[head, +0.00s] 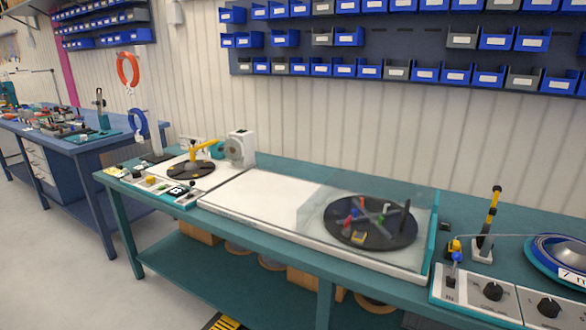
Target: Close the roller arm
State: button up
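No part is labelled as the roller arm, and I cannot tell for sure which one it is. A yellow-and-black lever (491,213) stands nearly upright on a pale base at the right of the teal bench. In front of it is a small yellow and blue fitting (455,249). A thin line runs from near the fitting to a blue reel (560,257), cut off by the right edge. At the left, a yellow arm (203,147) reaches over a black disc (191,170). My gripper is not in view.
The teal bench (282,168) runs across the view. A clear cover (315,205) stands around a black turntable (371,235) with coloured parts. Control boxes with black knobs (493,291) sit at the front right. Blue bins (425,75) hang above. Open floor (60,270) lies at left.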

aim_at(496, 189)
jog(key=i+l, duration=0.2)
jog(key=i, duration=0.25)
jog(key=i+l, duration=0.2)
jog(key=i, duration=0.25)
jog(key=i+l+z, duration=0.1)
jog(key=i, duration=0.4)
jog(key=l, duration=0.1)
